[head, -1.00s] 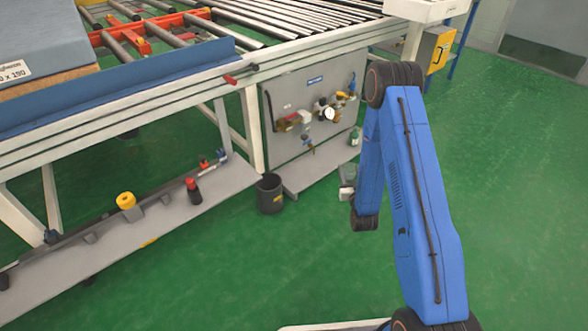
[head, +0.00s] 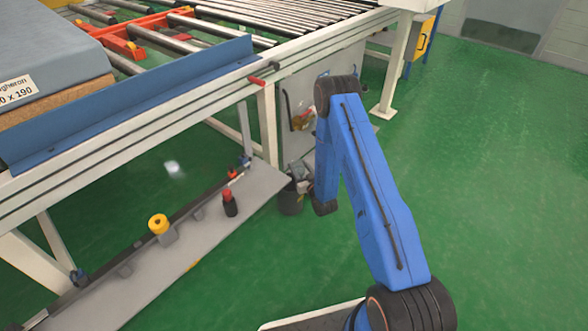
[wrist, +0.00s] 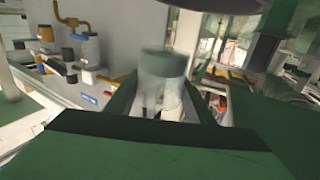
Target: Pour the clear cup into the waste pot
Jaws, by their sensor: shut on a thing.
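The dark waste pot (head: 290,205) stands on the green floor beside the right end of the grey low shelf. My gripper (head: 300,178) is small in the head view, at the pot's rim in the picture and partly covering its opening. In the wrist view the clear cup (wrist: 163,82) is between the jaws, with a greenish band at one end. My gripper is shut on it. The wrist picture appears turned over, so I cannot tell the cup's exact tilt. The inside of the pot is hidden, and no stream of liquid is visible.
The grey shelf (head: 190,250) holds a red-capped bottle (head: 229,204) and a yellow roll (head: 159,224). A conveyor frame leg (head: 267,125) stands behind the pot. The fittings panel (wrist: 120,45) is close in the wrist view. Open green floor (head: 490,180) lies to the right.

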